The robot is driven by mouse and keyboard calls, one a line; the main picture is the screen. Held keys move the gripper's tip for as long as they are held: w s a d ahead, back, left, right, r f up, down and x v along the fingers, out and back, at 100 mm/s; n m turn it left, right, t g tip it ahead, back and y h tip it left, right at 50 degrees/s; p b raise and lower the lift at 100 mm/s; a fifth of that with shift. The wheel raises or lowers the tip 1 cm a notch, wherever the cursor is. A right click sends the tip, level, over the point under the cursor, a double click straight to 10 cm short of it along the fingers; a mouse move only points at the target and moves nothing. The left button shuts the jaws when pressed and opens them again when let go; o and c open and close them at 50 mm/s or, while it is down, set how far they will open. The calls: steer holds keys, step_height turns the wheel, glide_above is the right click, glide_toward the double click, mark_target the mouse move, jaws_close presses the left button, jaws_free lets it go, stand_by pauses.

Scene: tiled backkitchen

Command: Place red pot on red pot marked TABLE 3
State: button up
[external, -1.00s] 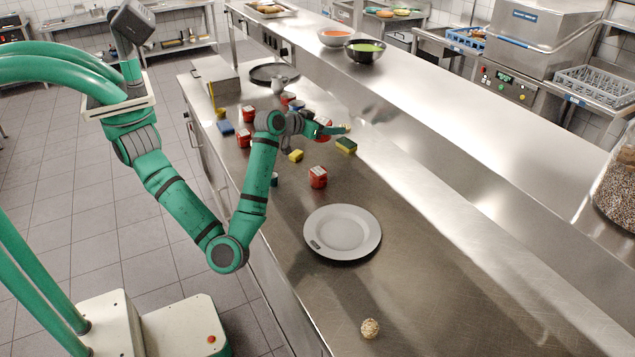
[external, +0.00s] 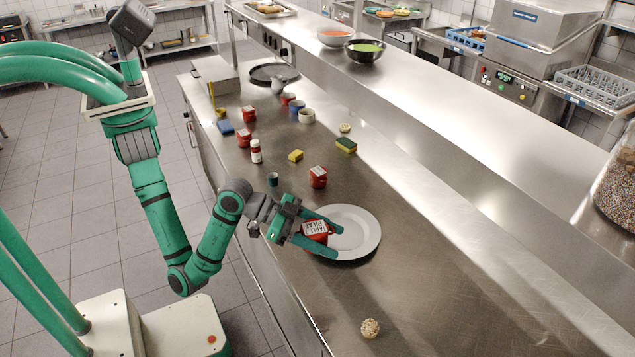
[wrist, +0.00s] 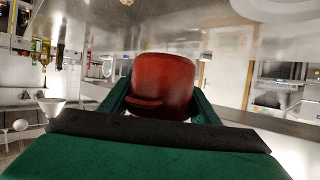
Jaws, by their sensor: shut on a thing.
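My gripper (external: 337,241) is shut on a red pot (external: 316,230) with a white label, its writing too small to read surely. The held pot is tilted, over or beside the near-left rim of the grey plate. The wrist view shows this red pot (wrist: 162,85) with a small handle between my green fingers. Another red pot (external: 318,177) with a white label stands behind the plate. Two more red pots stand farther back, one at the left (external: 244,138) and one behind it (external: 249,114). I cannot tell which label reads TABLE 3.
The grey plate (external: 362,246) lies on the steel counter. A beige ball (external: 370,328) lies in front. The counter's right front is clear.

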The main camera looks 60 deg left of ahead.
steer(key=s+d+f+m+g+h, duration=0.25)
steer(key=s+d+f, duration=0.25)
steer(key=s+f, duration=0.65)
steer(key=w+a+r+n+t+y, duration=0.2)
steer(key=w+a+n+t+y, duration=0.1)
steer(key=w+a, duration=0.85)
steer(key=w+a+r+n+t+y, duration=0.2)
steer(key=w+a+n+y, duration=0.2)
steer(key=w+a, duration=0.75)
step_height(320, 180, up, 2)
steer(key=n+y, duration=0.7)
steer(key=y, duration=0.2)
glide_above(318, 177)
steer(key=w+a, duration=0.4)
steer(key=w, duration=0.1)
step_height(318, 177, down, 7)
steer(key=shift+f, duration=0.2)
steer(key=shift+w+a+f+h, duration=0.1)
steer(key=shift+h, duration=0.15)
